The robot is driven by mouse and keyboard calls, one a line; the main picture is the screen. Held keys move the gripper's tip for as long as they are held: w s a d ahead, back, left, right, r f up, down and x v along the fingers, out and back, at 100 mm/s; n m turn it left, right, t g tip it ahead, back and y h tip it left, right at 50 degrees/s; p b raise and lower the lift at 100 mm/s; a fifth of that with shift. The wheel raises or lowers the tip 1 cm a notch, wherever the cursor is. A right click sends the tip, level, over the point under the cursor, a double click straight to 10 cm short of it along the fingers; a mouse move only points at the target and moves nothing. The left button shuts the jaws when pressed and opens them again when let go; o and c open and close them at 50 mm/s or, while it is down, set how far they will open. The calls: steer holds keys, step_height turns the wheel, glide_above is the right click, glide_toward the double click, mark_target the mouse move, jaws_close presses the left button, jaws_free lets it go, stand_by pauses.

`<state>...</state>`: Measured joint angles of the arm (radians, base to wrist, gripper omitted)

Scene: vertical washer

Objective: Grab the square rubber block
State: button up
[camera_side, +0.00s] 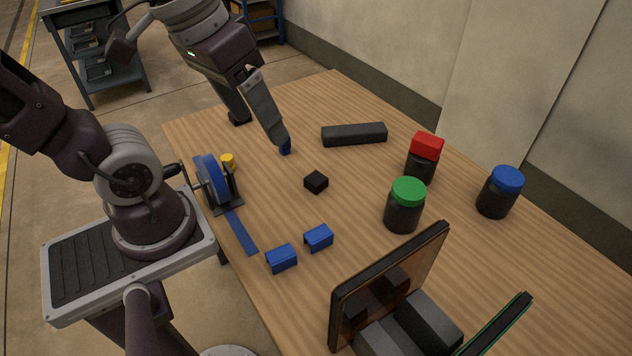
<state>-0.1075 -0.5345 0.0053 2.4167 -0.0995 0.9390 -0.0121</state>
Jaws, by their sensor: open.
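A small black square block (316,182), which looks like the rubber block, lies on the wooden table near the middle. My gripper (262,135) is open and empty, with its two fingers spread wide. It is behind and to the left of the block, apart from it. The nearer finger ends in a blue tip close to the table; whether it touches the surface I cannot tell.
A long dark bar (354,134) lies behind the block. Jars with red (423,160), green (405,207) and blue (499,193) lids stand right. A blue tape dispenser (216,183) stands left, two blue pieces (318,238) in front. An upright framed panel (390,285) stands at front right.

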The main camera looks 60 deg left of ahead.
steer(key=w+a+f+n+g+h, duration=0.3)
steer(key=w+n, duration=0.2)
steer(key=w, duration=0.2)
steer(key=n+h, duration=0.6)
steer(key=n, duration=0.4)
glide_above(315, 177)
steer(key=s+a, duration=0.2)
step_height(315, 177, down, 16)
steer(key=a+f+n+t, duration=0.1)
steer(key=f, duration=0.2)
steer(key=a+f+n+t+h, duration=0.1)
steer(key=a+f+n, duration=0.1)
steer(key=f, duration=0.1)
steer(key=s+a+f+n+t+h, duration=0.1)
steer(key=f+n+t, duration=0.1)
steer(key=f, duration=0.1)
steer(key=shift+a+f, duration=0.1)
steer(key=shift+a, duration=0.15)
steer(key=shift+f+n, duration=0.3)
steer(key=shift+f, duration=0.1)
steer(key=x, duration=0.6)
steer(key=shift+w+d+f, duration=0.1)
steer(key=shift+w+d, duration=0.2)
jaws_close()
